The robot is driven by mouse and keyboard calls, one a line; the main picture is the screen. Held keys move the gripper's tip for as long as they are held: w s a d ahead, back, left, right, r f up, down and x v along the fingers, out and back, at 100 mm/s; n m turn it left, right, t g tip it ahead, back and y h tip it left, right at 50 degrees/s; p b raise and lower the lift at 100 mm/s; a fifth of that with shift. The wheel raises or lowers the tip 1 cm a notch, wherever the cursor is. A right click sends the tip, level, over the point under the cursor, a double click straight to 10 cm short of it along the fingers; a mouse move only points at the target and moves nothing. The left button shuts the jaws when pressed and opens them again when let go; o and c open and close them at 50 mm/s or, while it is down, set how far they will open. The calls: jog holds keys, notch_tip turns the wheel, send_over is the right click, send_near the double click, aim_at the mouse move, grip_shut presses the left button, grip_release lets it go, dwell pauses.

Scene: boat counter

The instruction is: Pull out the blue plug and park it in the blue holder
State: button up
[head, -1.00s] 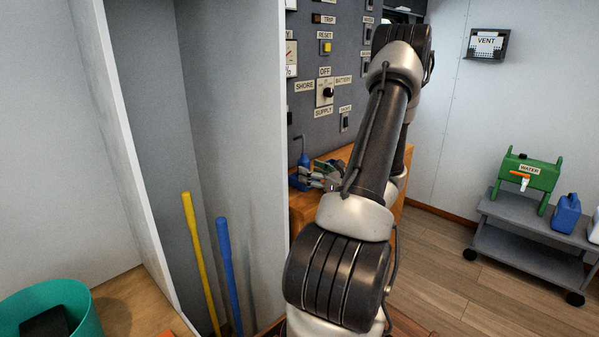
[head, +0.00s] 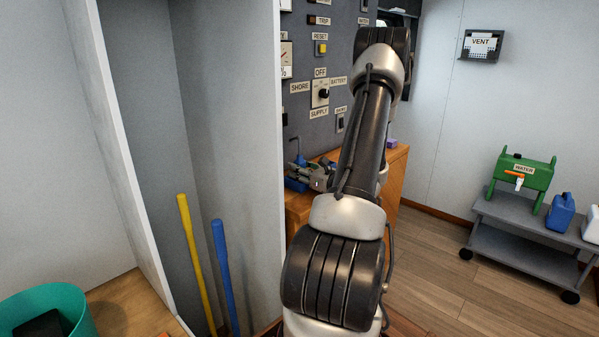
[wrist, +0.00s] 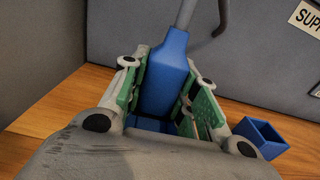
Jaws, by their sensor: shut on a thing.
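The blue plug (wrist: 165,80) stands nearly upright between the green-padded fingers of my gripper (wrist: 168,108) in the wrist view, its grey cable rising from the top. My gripper is shut on it. A blue rim or base (wrist: 150,125) shows below the plug; I cannot tell whether the plug sits in it or is above it. An open-topped blue box (wrist: 264,138), which looks like a holder, stands empty on the wood to the right. In the head view my gripper (head: 312,172) is at the counter's left end, with the plug (head: 299,160) partly hidden and blue (head: 296,184) beneath it.
The wooden counter (head: 395,180) carries a small purple thing (head: 392,143). A grey switch panel (head: 305,120) rises behind it. A white partition and yellow and blue poles (head: 224,265) stand left. A grey cart (head: 515,255) stands right; the floor between is clear.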

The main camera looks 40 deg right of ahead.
aim_at(299, 155)
notch_tip(299, 155, up, 10)
jog(key=shift+r, duration=0.1)
dwell(0.4)
jog(key=shift+r, duration=2.65)
